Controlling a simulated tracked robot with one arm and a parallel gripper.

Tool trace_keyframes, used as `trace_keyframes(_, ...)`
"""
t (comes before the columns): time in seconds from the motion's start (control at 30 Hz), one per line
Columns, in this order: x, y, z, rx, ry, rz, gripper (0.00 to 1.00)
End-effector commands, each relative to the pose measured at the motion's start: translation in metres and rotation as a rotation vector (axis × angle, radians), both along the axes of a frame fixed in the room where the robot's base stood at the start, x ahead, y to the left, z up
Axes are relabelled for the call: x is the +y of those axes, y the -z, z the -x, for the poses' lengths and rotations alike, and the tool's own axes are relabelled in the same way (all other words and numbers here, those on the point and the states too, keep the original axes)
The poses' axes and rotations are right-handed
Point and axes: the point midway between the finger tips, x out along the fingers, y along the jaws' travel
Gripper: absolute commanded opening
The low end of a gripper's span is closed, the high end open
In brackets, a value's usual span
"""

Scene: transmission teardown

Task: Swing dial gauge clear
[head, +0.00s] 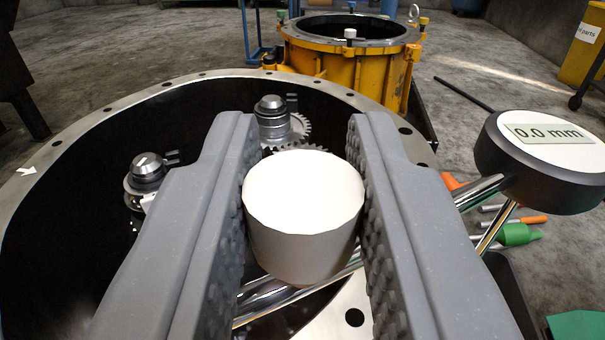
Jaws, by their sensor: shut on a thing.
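The dial gauge (545,160) is a dark round body with a white face reading "0.0 mm", at the right of the head view. Chrome rods run from it leftward, beneath my gripper. My gripper (305,215) is shut on a white cylindrical knob (303,210), its two grey textured fingers on either side of it. The knob sits above the chrome rods; how it joins them is hidden. Below is a large round open housing (60,140) with a pale metal rim. The gauge body lies outside the rim, to the right.
Inside the housing are two capped shafts (271,115) (147,175) and toothed gears (305,150). A yellow ring-shaped casing (345,60) stands behind. Open floor shows at the upper left.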

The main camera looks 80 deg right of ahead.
Motion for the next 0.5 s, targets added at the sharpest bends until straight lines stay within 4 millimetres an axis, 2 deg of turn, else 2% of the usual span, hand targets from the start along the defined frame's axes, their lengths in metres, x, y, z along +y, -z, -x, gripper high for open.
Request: trace_keyframes(0.5,0.0071,-0.0032,0.0002,-0.004,0.008,0.002,0.0)
